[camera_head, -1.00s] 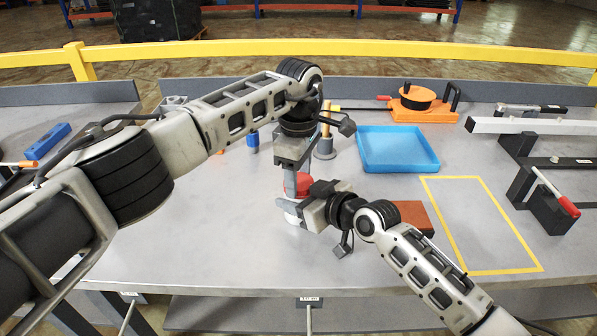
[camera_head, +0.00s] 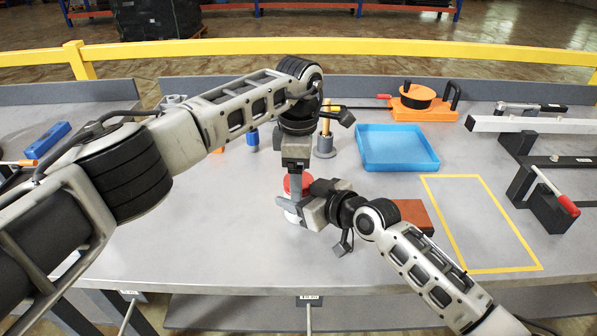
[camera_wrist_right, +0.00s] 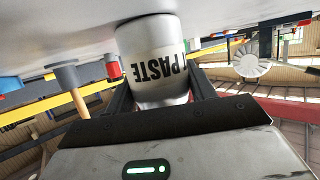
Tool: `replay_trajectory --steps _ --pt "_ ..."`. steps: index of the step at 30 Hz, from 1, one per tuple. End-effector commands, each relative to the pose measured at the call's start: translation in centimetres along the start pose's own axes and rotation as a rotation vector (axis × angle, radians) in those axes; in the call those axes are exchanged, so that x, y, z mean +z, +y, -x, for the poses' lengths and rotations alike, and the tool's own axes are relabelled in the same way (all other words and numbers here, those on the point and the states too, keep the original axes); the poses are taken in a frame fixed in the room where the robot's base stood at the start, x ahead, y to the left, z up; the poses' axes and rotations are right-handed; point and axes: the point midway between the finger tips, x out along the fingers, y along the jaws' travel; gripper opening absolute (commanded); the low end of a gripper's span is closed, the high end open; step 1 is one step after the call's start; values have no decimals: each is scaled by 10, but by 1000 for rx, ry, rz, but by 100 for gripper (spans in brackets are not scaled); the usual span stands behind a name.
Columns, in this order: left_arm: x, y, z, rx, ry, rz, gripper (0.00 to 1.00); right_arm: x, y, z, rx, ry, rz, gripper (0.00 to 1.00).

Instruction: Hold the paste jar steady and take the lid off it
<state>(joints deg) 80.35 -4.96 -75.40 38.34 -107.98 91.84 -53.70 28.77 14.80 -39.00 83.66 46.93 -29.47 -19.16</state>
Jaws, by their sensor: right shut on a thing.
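The white paste jar (camera_head: 291,217) stands on the bench, mostly hidden by my grippers. In the right wrist view the jar (camera_wrist_right: 155,62) shows its PASTE label between my right fingers. My right gripper (camera_head: 297,209) is shut on the jar from the right side. The red lid (camera_head: 305,182) shows at the jar's top, partly covered by my left gripper. My left gripper (camera_head: 294,186) points down at the lid, a finger in front of it. Whether its fingers grip the lid cannot be told.
A blue tray (camera_head: 397,148) and an orange reel (camera_head: 416,103) lie behind to the right. A reddish-brown block (camera_head: 412,214) lies beside my right wrist. The yellow-outlined area (camera_head: 480,225) is empty.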

Motion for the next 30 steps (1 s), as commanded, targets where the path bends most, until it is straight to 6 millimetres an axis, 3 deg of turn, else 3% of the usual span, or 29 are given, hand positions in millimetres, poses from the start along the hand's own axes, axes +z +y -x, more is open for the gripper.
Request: replay_trajectory --steps 8,19,26,30 --pt "0 0 6 2 1 -1 75 2 0 0 0 -4 0 0" --pt "0 0 47 3 1 -10 72 2 0 0 0 -4 0 0" --pt "0 1 74 4 3 -230 72 2 0 0 0 -4 0 0" --pt "0 0 75 0 1 -298 72 2 0 0 0 -4 0 0"
